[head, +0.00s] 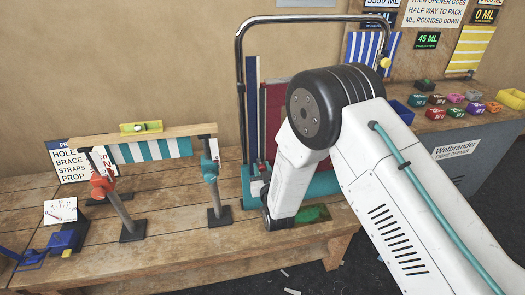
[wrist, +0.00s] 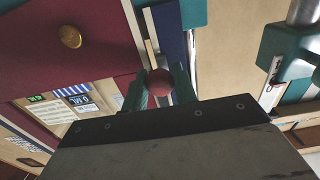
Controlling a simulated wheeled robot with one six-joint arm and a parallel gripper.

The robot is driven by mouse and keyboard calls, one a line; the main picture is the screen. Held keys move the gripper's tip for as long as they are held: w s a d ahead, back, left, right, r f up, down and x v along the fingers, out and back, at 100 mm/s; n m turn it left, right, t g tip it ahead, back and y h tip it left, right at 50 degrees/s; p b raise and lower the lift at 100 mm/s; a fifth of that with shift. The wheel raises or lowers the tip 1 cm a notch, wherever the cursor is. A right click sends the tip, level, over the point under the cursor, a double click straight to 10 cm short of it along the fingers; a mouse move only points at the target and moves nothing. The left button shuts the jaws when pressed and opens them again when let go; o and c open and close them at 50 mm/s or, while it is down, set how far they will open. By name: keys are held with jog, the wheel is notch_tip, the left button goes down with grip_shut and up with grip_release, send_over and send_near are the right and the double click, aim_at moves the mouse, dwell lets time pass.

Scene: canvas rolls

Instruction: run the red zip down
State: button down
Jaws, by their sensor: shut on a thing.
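My gripper (wrist: 160,92) is shut on a small round red pull (wrist: 159,80), which sits between its two green fingers in the wrist view. Beyond the pull, a pale narrow strip (wrist: 151,32) runs between a dark red panel (wrist: 55,45) and a blue strip (wrist: 171,35). In the head view, the red panel (head: 275,112) and blue panel (head: 252,105) hang in a dark tube frame (head: 240,70). A brass knob (wrist: 70,36) shows on the red panel.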

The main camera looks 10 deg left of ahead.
jog(key=shift+f, duration=2)
jog(key=c, duration=1.1)
grip_release()
jog(key=shift+c, duration=0.2)
jog(key=v, duration=0.7)
jog(key=shift+s+d, duration=0.2)
jog(key=shift+s, duration=0.15)
